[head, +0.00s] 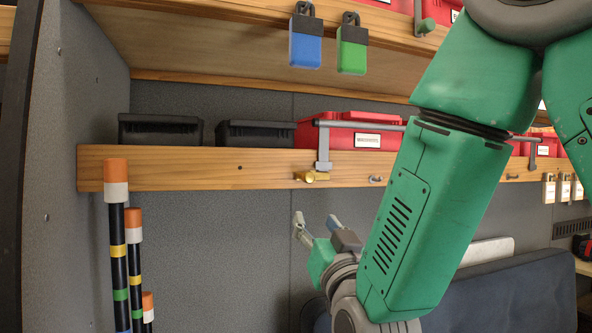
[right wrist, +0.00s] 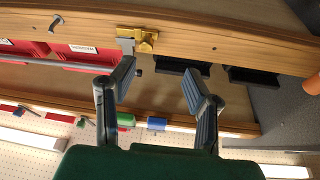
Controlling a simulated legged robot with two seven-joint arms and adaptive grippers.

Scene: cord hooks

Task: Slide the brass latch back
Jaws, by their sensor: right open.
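The small brass latch (head: 312,177) sits on the front edge of the wooden shelf (head: 220,170), just under a grey bracket (head: 323,150) with a bar across a red box. In the right wrist view the brass latch (right wrist: 146,40) shows beyond the left finger, next to the grey bracket's end. My right gripper (head: 316,221) is below the shelf edge, open and empty, apart from the latch. In the right wrist view my right gripper (right wrist: 158,78) has its two fingers spread, with nothing between them. My left gripper is in neither view.
Red boxes (head: 345,132) and black cases (head: 160,129) stand on the shelf. A blue padlock (head: 306,45) and a green padlock (head: 352,55) hang above. Striped poles (head: 117,245) stand at left.

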